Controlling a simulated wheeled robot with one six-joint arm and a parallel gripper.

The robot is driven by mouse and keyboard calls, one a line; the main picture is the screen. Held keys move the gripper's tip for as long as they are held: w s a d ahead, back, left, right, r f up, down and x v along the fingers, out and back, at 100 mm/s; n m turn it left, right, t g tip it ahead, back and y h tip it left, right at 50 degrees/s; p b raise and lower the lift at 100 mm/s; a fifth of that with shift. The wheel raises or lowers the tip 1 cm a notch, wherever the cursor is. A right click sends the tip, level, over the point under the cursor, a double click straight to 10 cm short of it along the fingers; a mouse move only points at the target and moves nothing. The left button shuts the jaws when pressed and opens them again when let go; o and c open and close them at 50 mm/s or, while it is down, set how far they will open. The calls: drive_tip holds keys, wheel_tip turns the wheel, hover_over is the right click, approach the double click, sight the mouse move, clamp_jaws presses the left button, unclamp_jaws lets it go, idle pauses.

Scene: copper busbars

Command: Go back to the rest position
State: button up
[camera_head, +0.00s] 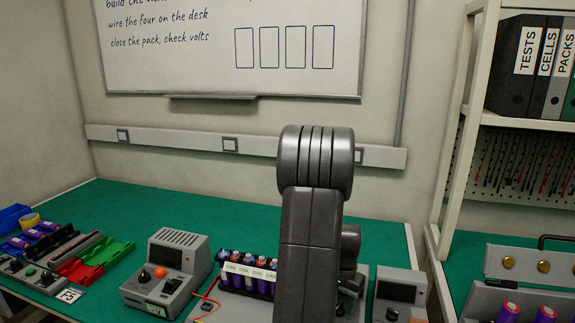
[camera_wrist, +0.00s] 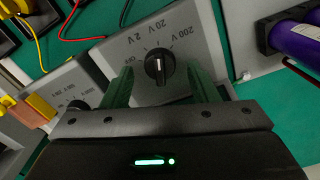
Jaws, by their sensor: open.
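In the wrist view my gripper (camera_wrist: 158,82) is open, with its two green fingers spread and nothing held between them. The fingers stand on either side of a black rotary knob (camera_wrist: 159,65) on a grey meter panel (camera_wrist: 200,30) marked "20 V", "2 V", "200 V" and "OFF". I cannot tell whether either finger touches the knob or how far above it they are. In the head view my arm rises in the middle and covers part of the desk, and the gripper is hidden there.
The green desk (camera_head: 190,208) holds a grey box with an orange button (camera_head: 165,270), a row of labelled cells (camera_head: 248,270), red and green trays (camera_head: 95,260), and another grey device (camera_head: 400,293). A shelf post (camera_head: 465,130) stands to the right. The back of the desk is clear.

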wheel_tip(320, 180, up, 13)
wheel_tip(320, 180, down, 14)
drive_tip(key=shift+r, duration=0.1)
drive_tip(key=shift+r+n, duration=0.15)
drive_tip(key=shift+n, duration=0.35)
drive_tip(key=shift+n+p, duration=0.3)
drive_tip(key=shift+n, duration=0.5)
drive_tip(key=n+p, duration=0.1)
drive_tip(key=n, duration=0.5)
drive_tip(key=n+p, duration=0.1)
drive_tip(key=n, duration=0.3)
drive_tip(key=shift+r+p, duration=0.1)
drive_tip(key=shift+p, duration=0.3)
drive_tip(key=n+p, duration=0.1)
drive_tip(key=n, duration=0.2)
drive_tip(key=shift+r, duration=0.35)
